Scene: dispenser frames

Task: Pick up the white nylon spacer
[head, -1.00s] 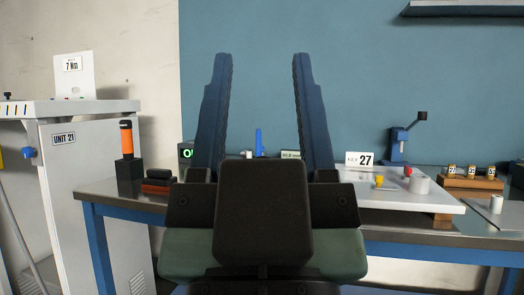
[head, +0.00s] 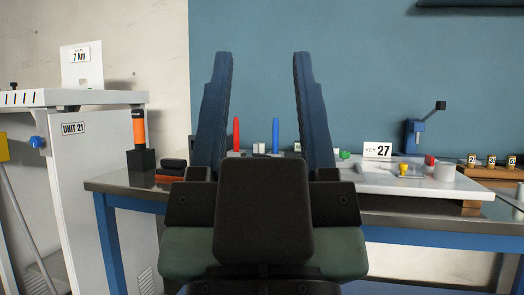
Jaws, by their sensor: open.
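My gripper (head: 262,58) is open and empty, its two dark blue fingers pointing up in the middle of the head view. A small whitish cylinder (head: 520,192), partly cut off at the right edge, may be the white nylon spacer. I cannot tell for sure which is the spacer. Both are well to the right of my fingers, and nothing touches them.
Between my fingers show a red rod (head: 236,134) and a blue rod (head: 275,136). A "27" sign (head: 377,150), a blue lever press (head: 414,135) and a wooden block (head: 488,172) stand right. An orange-handled tool (head: 138,130) stands left.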

